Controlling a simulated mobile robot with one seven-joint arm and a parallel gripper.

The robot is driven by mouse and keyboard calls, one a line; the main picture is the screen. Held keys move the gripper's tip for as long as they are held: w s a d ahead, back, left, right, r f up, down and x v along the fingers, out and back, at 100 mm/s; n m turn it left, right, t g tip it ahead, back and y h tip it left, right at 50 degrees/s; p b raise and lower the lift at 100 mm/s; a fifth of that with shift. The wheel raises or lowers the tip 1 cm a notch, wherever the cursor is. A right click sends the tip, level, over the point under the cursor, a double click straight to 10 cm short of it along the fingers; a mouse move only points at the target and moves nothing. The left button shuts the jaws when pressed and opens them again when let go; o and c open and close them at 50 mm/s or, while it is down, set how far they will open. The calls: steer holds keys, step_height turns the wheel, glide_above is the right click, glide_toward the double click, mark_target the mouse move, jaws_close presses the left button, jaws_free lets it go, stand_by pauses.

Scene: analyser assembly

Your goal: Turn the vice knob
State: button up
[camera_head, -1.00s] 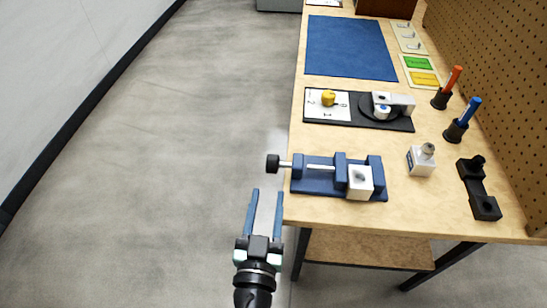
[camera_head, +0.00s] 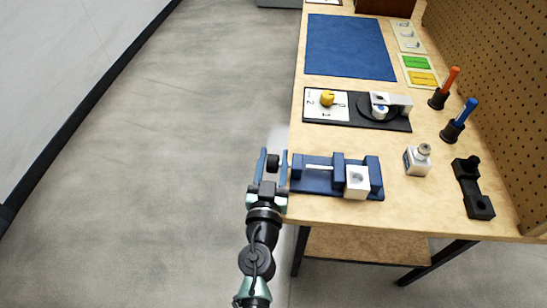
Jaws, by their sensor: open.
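The blue vice (camera_head: 310,183) lies near the front left edge of the wooden table, with a white block (camera_head: 357,181) in its jaws. Its black knob (camera_head: 272,162) sticks out past the table's left edge on a metal screw (camera_head: 319,167). My gripper (camera_head: 272,153) is open, with one finger to the left of the knob and one to its right in this view. Whether the fingers touch the knob cannot be told.
A small white block with a round fitting (camera_head: 418,159) and a black bracket (camera_head: 473,188) lie right of the vice. Behind stands a black plate with a yellow knob (camera_head: 327,98). Two screwdrivers (camera_head: 459,119) stand along the pegboard (camera_head: 490,90). The floor left of the table is clear.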

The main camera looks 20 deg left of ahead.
jaws_close()
steer(key=shift+r+p, duration=0.3)
steer(key=shift+p, duration=0.85)
steer(key=p, duration=0.2)
steer(key=g+p, duration=0.1)
steer(key=p, duration=0.1)
steer(key=shift+w+r+p, duration=0.1)
steer(key=shift+r+p, duration=0.15)
steer(key=shift+p, duration=0.15)
steer(key=g+h+p, duration=0.1)
steer(key=g+p, duration=0.1)
steer(key=p, duration=0.5)
steer(key=g+p, duration=0.1)
steer(key=p, duration=0.4)
steer(key=g+p, duration=0.1)
steer(key=p, duration=0.3)
steer(key=shift+f+g+h+p, duration=0.3)
steer(key=shift+g+p, duration=0.05)
steer(key=shift+g, duration=0.05)
steer(key=g+p, duration=0.1)
steer(key=p, duration=0.2)
steer(key=shift+f, duration=0.35)
steer(key=shift+f+g+h+p, duration=0.2)
steer(key=shift+g+h+p, duration=0.1)
steer(key=shift+g+p, duration=0.2)
